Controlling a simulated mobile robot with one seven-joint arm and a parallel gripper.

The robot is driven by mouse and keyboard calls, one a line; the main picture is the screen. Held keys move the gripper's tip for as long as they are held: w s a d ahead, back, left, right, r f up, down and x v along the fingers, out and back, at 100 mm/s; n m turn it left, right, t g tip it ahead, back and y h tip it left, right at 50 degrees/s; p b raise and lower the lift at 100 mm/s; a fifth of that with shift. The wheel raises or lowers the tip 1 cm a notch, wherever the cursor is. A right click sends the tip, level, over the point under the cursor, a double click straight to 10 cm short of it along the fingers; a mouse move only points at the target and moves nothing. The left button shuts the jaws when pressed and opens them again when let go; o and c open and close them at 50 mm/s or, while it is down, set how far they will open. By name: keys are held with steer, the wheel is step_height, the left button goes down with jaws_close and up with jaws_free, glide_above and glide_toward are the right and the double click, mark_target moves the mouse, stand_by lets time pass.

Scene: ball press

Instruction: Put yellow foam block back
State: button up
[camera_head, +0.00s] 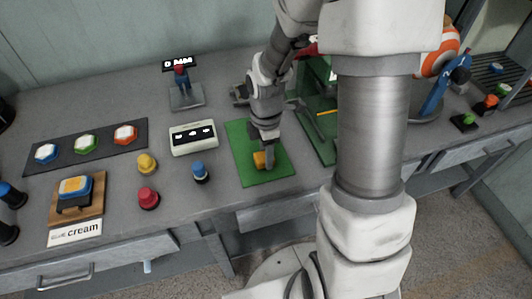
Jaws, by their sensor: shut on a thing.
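The yellow foam block (260,160) is a small yellow-orange piece over the green mat (271,178) in the middle of the counter. My gripper (265,154) points down over this mat and is shut on the block. The fingers and wrist cover part of the block. I cannot tell whether the block touches the mat or hangs just above it.
A white box with black displays (193,138) stands left of the mat. A second green area with tools (318,122) lies right, partly behind my arm.

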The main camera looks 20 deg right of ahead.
steer(key=shift+f, duration=0.1)
steer(key=o, duration=1.2)
step_height(320, 180, up, 12)
steer(key=p, duration=0.3)
steer(key=s+r+m+t+p, duration=0.2)
steer(key=s+r+m, duration=0.2)
steer(key=r+m, duration=0.2)
steer(key=s+r+m+t+p, duration=0.1)
steer(key=s+r+m+p, duration=0.1)
steer(key=s+r+m, duration=0.3)
steer(key=s+r+m+t+p, duration=0.2)
steer(key=s+r+m, duration=0.2)
steer(key=r+m, duration=0.3)
steer(key=shift+s+a+r+t, duration=0.15)
steer(key=shift+s+r, duration=0.05)
steer(key=shift+r, duration=0.55)
steer(key=shift+s+a+r+t, duration=0.1)
steer(key=shift+s+r+t, duration=0.1)
steer(key=shift+r, duration=0.5)
